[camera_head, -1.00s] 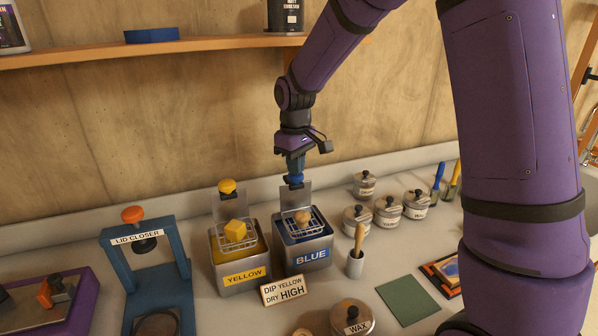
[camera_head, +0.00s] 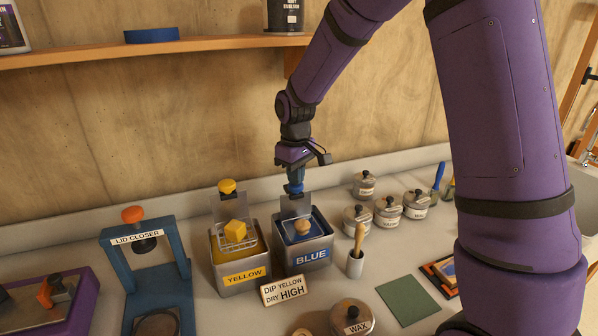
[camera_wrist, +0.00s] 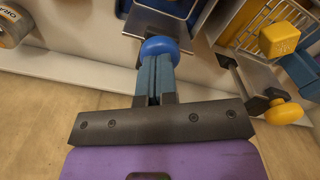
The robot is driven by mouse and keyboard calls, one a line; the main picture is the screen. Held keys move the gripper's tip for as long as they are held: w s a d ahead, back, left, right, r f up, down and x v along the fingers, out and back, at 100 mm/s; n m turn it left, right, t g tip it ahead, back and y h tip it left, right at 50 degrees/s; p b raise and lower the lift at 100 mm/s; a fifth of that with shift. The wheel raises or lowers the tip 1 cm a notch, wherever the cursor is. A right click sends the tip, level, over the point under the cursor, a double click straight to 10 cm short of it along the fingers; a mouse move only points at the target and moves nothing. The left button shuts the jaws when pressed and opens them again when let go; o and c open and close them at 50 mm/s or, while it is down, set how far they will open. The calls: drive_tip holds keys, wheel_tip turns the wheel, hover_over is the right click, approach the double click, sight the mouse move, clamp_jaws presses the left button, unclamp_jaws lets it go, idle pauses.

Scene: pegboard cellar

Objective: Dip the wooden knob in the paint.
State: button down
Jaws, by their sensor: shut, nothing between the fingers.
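The pale wooden knob (camera_head: 302,227) sits low in the steel tank labelled BLUE (camera_head: 311,258); its rounded top shows, its lower part and the basket under it are mostly hidden. How deep the blue paint reaches on it I cannot tell. A blue push knob (camera_wrist: 160,47) stands at the back of this tank. My gripper (camera_head: 294,187) is shut and empty, its fingertips right over the blue push knob and seemingly touching it. The fingers also show shut in the wrist view (camera_wrist: 156,75).
Left of it, a tank labelled YELLOW (camera_head: 244,275) holds a yellow cube (camera_head: 235,232) in a raised basket, with a yellow push knob (camera_head: 227,186) behind. Several lidded pots (camera_head: 388,210) and a brush cup (camera_head: 355,263) stand right.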

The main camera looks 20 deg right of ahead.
drive_tip(key=shift+f, duration=2.05)
idle(0.6)
drive_tip(key=shift+r, duration=5.3)
drive_tip(key=shift+r, duration=0.1)
wheel_tip(320, 180, up, 4)
hover_over(296, 189)
drive_tip(key=w, duration=0.2)
drive_tip(key=shift+s+d+r, duration=0.1)
drive_tip(key=shift+d+r, duration=0.2)
drive_tip(key=shift+r, duration=0.1)
